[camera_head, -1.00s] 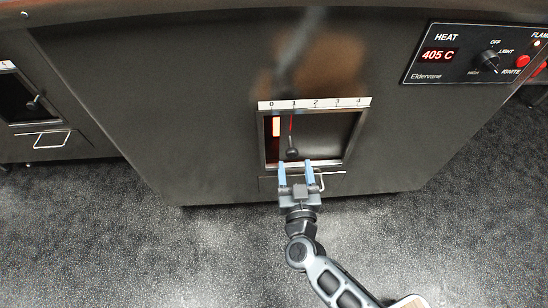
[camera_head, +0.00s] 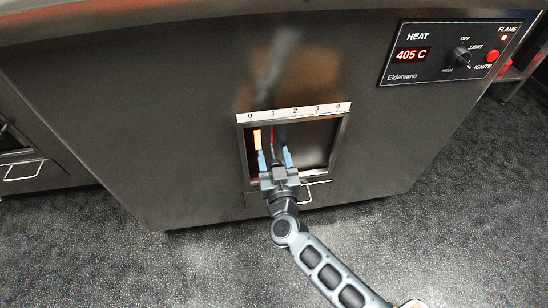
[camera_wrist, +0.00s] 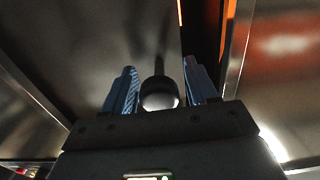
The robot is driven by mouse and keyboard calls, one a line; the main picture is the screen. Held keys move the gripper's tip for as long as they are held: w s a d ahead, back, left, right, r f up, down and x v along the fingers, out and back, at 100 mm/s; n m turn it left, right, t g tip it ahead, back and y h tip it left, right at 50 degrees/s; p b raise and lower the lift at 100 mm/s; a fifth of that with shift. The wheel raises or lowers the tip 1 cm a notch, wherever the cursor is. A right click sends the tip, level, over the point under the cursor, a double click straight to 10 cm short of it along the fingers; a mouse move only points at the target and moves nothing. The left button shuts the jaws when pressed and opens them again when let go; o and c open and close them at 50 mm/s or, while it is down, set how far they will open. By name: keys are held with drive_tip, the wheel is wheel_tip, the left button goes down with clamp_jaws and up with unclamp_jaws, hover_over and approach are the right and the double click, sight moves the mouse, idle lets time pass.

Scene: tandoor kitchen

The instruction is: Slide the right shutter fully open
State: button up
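The right shutter (camera_head: 311,150) is a dark sliding panel in a steel-framed window under a 0–4 scale. Its red pointer stands near 1, and a narrow glowing gap (camera_head: 257,140) shows at the left end. The shutter's round knob (camera_wrist: 160,92) on a thin stem shows in the wrist view; in the head view my gripper mostly hides it. My gripper (camera_head: 274,157) is at the window with its blue fingers apart, one on each side of the knob. Narrow gaps seem to separate the fingers from the knob.
A wire handle (camera_head: 313,189) sits on a small panel below the window, just right of my gripper. The heat control panel (camera_head: 447,54) reads 405 C at upper right. Another unit with a wire handle (camera_head: 23,170) stands at left. The floor in front is clear.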

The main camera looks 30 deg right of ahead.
sight(313, 143)
clamp_jaws()
idle(0.3)
drive_tip(key=s+d, duration=0.1)
drive_tip(key=d, duration=0.2)
drive_tip(key=s+d, duration=0.1)
drive_tip(key=d, duration=0.3)
drive_tip(key=s+d, duration=0.1)
drive_tip(key=d, duration=0.3)
drive_tip(key=shift+s+r+b, duration=0.1)
drive_tip(key=shift+s+b, duration=0.2)
drive_tip(key=shift+b, duration=0.05)
drive_tip(key=shift+o, duration=0.4)
unclamp_jaws()
drive_tip(key=p+v, duration=0.2)
drive_tip(key=v, duration=0.5)
drive_tip(key=shift+s, duration=0.35)
